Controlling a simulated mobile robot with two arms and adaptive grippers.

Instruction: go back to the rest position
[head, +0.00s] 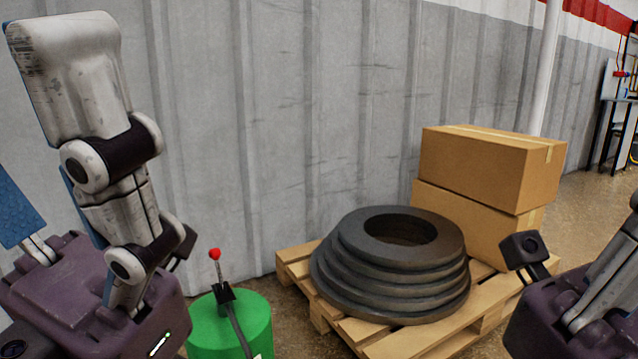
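My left gripper (36,140) is large and close at the left edge, with a purple housing and a small green light. One grey-white finger stands upright, and a blue-padded part shows apart from it at the far left. The fingers look spread, with nothing between them. My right gripper (560,285) is at the lower right. Its purple housing, a black knuckle and a grey link show, but the picture edge cuts it off, so its fingertips are hidden. I see nothing held in it.
A green cylinder (250,322) with a red-knobbed lever (215,255) stands beside my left gripper. A wooden pallet (358,330) carries stacked dark rings (390,275) and two cardboard boxes (490,165). A corrugated grey wall (270,100) closes the back. Bare floor (590,195) shows at right.

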